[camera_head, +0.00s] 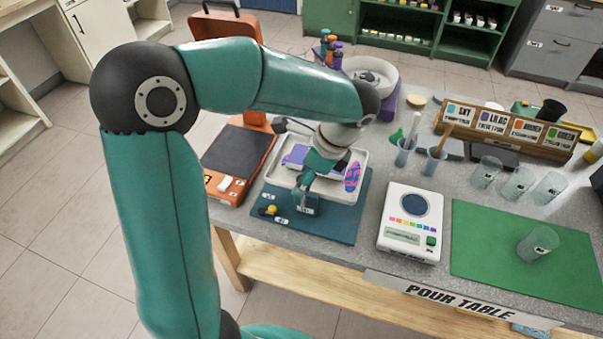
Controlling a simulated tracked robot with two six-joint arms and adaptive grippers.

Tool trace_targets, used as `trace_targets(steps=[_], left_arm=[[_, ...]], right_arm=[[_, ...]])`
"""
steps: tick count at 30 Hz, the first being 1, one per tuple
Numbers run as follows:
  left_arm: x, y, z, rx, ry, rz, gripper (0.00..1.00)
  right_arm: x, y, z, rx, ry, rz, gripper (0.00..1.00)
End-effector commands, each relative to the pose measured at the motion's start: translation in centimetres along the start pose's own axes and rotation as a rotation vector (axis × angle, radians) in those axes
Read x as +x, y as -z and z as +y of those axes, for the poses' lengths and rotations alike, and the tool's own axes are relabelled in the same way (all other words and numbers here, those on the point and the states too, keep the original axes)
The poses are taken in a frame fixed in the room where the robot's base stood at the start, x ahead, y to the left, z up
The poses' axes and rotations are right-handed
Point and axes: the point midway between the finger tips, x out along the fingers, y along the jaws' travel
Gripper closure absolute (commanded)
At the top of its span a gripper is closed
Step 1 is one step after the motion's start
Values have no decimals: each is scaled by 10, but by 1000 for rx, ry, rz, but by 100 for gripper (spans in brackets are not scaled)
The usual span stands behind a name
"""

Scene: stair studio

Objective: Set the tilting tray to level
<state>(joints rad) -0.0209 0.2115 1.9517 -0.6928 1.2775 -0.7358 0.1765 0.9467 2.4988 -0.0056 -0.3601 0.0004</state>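The white tilting tray (338,193) stands on a dark blue-teal mat (338,225) on the pour table. A purple piece (295,156) and a pink-and-blue patterned piece (353,177) show in it. A small yellow knob (271,211) with a dark part beside it is at the mat's front left, near small white labels. My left gripper (303,187) points down over the tray's front part, right of and behind the knob. Its fingers are small and partly merge with the tray, so I cannot tell if they touch it. My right gripper is not in view.
An orange stand with a dark plate (240,150) is left of the tray. A white scale (410,222) is to the right, then a green mat (500,240) with a clear cup (537,243). Cups with sticks (405,151) stand behind the scale. The table's front edge is close.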

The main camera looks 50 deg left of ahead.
Motion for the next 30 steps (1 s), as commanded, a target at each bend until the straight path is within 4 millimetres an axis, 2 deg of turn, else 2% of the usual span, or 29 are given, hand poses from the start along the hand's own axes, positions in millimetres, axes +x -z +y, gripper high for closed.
trace_targets(steps=[7,11,24,30], left_arm=[[-2,0,0,-1,0,1,46],[-12,0,0,-1,2,1,46],[-93,-1,1,-1,2,3,46],[-114,-1,2,-1,0,2,46]], right_arm=[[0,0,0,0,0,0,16],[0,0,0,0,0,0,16],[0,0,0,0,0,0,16],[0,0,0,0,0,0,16]])
